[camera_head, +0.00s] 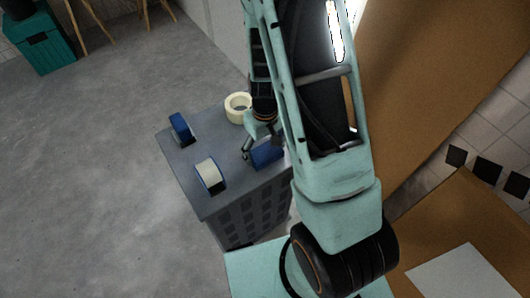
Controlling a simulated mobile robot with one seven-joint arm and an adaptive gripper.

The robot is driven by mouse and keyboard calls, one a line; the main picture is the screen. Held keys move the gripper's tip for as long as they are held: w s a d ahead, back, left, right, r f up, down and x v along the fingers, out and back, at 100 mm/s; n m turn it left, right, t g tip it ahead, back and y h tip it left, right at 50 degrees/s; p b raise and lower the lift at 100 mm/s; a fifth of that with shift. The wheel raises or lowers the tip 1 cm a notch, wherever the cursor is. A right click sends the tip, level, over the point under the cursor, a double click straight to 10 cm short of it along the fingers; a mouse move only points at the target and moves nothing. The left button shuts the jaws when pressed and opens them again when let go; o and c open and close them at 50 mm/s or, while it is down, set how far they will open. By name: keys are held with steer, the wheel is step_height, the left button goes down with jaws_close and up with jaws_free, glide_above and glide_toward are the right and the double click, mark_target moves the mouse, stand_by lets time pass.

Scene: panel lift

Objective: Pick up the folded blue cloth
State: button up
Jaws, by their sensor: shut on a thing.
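The folded blue cloth (266,156) is on the right part of the grey crate-like stand's top, partly hidden behind my arm. My gripper (249,153) is at the cloth's left side, shut on it. The fingertips are small and dark in this view, and I cannot tell whether the cloth is clear of the surface.
The grey stand (190,160) also holds a cream tape roll (238,106) at the back, a small blue item (180,127) at the left and a white-and-blue roll (210,175) in front. A brown panel (430,80) is at the right. Open floor (80,190) lies left.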

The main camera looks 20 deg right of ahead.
steer(key=shift+r, duration=0.1)
steer(key=shift+r+p, duration=0.75)
steer(key=shift+r, duration=0.1)
steer(key=s+r+p, duration=0.1)
steer(key=r+p, duration=0.1)
steer(key=s+a+r+p, duration=0.1)
steer(key=r+p, duration=0.1)
steer(key=s+r+p, duration=0.1)
steer(key=s+r, duration=0.1)
steer(key=r, duration=0.1)
steer(key=shift+a+r+p, duration=0.1)
steer(key=shift+a+p, duration=0.2)
steer(key=shift+p, duration=0.1)
steer(key=s+a+r+p, duration=0.3)
steer(key=s+p, duration=0.6)
steer(key=p, duration=0.4)
steer(key=shift+a+r+p, duration=0.3)
steer(key=shift+r, duration=0.2)
